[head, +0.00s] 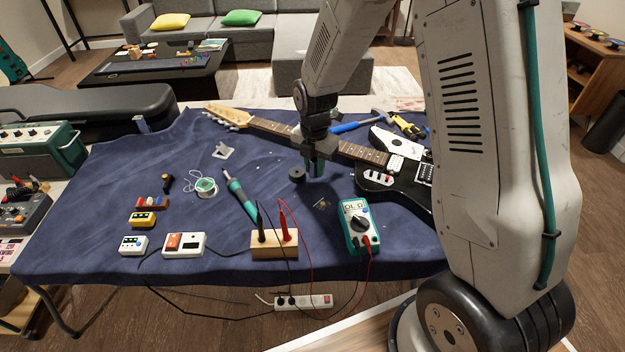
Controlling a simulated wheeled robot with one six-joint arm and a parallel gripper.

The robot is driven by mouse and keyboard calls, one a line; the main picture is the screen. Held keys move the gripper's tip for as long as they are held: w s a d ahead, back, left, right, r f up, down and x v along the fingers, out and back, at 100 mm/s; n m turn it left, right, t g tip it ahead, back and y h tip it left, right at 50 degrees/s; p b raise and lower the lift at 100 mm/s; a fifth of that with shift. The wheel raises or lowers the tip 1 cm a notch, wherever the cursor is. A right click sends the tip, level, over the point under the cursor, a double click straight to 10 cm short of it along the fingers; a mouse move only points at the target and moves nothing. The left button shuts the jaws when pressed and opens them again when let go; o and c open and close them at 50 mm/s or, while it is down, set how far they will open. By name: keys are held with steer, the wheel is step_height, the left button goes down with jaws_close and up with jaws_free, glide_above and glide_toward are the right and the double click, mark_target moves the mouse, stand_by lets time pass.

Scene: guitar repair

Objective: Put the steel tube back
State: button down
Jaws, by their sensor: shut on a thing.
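My gripper (316,168) is at the end of the arm, low over the blue cloth in front of the guitar neck. A short dark cylinder (297,174) stands just left of the fingers. No other steel tube can be made out.
The electric guitar (372,180) lies behind and right of my gripper. A multimeter (358,226), a wooden block with probes (275,246), a soldering iron (241,196) and a solder spool (205,188) lie nearer. The cloth (105,205) has free room at left.

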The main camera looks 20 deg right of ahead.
mark_target(315, 159)
steer(key=shift+f, duration=2.85)
steer(key=shift+f, duration=0.15)
steer(key=c, duration=1.2)
jaws_free()
steer(key=shift+c, duration=0.2)
step_height(315, 159, up, 12)
steer(key=shift+r, duration=0.25)
steer(key=s+d+r+m, duration=0.1)
steer(key=s+r+m, duration=0.6)
steer(key=r, duration=0.2)
steer(key=s+d+r+m, duration=0.1)
steer(key=s+r+m, duration=0.4)
steer(key=s+m, duration=0.4)
steer(key=s+d+r+m+t, duration=0.1)
steer(key=s+r+m, duration=0.4)
steer(key=s+m, duration=0.4)
steer(key=s, duration=0.5)
steer(key=shift+s+m, duration=0.15)
steer(key=shift+m, duration=0.15)
